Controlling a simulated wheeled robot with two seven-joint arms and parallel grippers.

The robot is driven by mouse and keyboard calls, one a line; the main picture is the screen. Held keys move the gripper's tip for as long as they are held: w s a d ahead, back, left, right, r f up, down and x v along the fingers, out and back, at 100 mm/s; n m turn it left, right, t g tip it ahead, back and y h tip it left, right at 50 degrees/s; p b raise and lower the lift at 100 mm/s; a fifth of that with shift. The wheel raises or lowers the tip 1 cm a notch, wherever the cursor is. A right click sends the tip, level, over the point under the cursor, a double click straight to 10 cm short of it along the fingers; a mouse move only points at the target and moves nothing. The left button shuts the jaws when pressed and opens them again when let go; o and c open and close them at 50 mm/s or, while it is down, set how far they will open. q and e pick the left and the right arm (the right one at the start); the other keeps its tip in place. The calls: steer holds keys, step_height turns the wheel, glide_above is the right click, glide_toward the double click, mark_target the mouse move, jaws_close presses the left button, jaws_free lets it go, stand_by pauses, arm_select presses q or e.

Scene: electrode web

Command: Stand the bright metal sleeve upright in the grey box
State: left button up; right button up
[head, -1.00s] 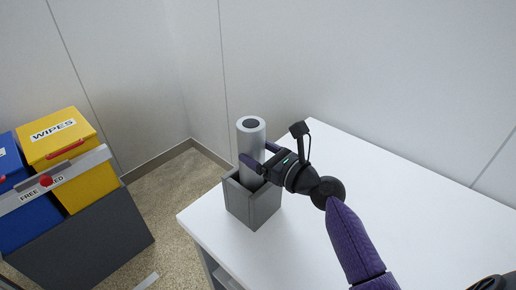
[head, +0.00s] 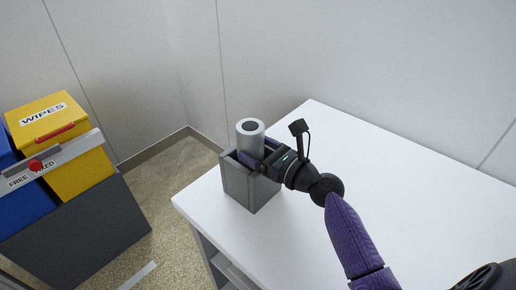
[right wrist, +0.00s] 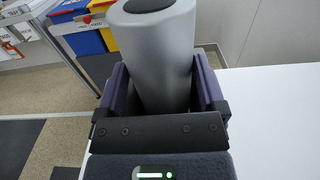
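The bright metal sleeve (head: 250,143) stands upright, or nearly so, in the grey box (head: 239,187), with its upper part above the rim. The dark hole in its top faces up. The box hides its lower end, so I cannot see whether it touches the floor. My right gripper (head: 257,160) reaches in from the right at rim height. In the right wrist view the sleeve (right wrist: 163,60) is between the two purple fingers (right wrist: 164,85), which appear closed on its sides. My left gripper is not in view.
The box stands near the left corner of the white table (head: 330,150), whose surface right of it is clear. Left, across a floor gap, are a yellow wipes bin (head: 75,165), a blue bin (head: 25,220) and a dark grey cabinet (head: 85,235). A pale wall is behind.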

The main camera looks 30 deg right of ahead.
steer(key=shift+o, duration=0.3)
steer(key=p+v, duration=0.1)
steer(key=v, duration=0.9)
stand_by(0.5)
